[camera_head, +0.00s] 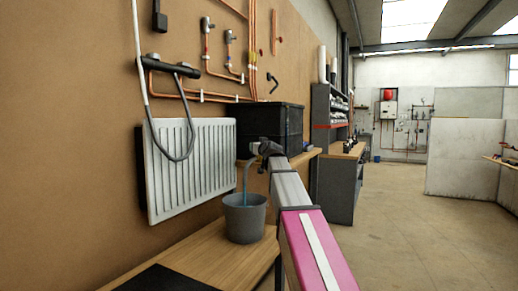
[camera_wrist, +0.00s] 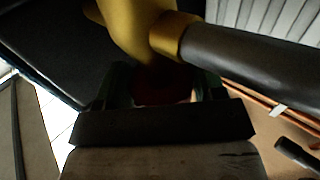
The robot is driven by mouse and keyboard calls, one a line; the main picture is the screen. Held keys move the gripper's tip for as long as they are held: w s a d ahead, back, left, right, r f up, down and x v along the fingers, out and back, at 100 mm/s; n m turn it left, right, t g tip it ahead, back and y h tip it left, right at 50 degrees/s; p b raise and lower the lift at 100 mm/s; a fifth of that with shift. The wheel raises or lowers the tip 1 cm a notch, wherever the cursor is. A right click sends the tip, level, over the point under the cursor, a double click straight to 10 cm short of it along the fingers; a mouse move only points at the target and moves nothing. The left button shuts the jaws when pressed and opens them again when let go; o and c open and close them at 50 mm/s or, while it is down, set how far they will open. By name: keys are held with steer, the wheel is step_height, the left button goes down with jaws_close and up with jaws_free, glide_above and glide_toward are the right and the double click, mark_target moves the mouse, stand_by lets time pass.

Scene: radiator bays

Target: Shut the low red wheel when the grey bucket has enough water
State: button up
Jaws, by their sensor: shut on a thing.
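The grey bucket (camera_head: 244,223) stands upright on the wooden bench below the radiator. A thin blue stream of water (camera_head: 246,178) falls into it; the water level inside is hard to judge. My gripper (camera_head: 264,150) is above and slightly right of the bucket, at the end of my outstretched arm, and hides the valve in the head view. In the wrist view the dark red wheel (camera_wrist: 162,91) sits between the jaws of my gripper (camera_wrist: 162,98), under a brass valve body (camera_wrist: 135,28). The jaws are shut on the wheel, which is dim and partly hidden.
The white radiator (camera_head: 185,168) hangs on the brown wall left of the bucket, with copper pipes (camera_head: 205,95) above. A black crate (camera_head: 270,122) stands behind my gripper. A dark mat (camera_head: 165,280) lies on the bench (camera_head: 215,262) in front. The floor to the right is clear.

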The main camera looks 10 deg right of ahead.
steer(key=shift+a+m+g+h, duration=0.15)
steer(key=shift+m+h, duration=1.15)
steer(key=shift+h, duration=0.65)
steer(key=shift+d+m+g+h, duration=0.15)
steer(key=shift+m+h, duration=1.15)
steer(key=shift+h, duration=0.65)
steer(key=shift+a, duration=0.1)
steer(key=o, duration=0.9)
steer(key=shift+o, duration=0.2)
steer(key=shift+n+y, duration=1.35)
steer(key=shift+y, duration=0.65)
steer(key=shift+n+y, duration=1.35)
steer(key=shift+y, duration=0.65)
steer(key=shift+n+y, duration=0.5)
steer(key=shift+y, duration=0.3)
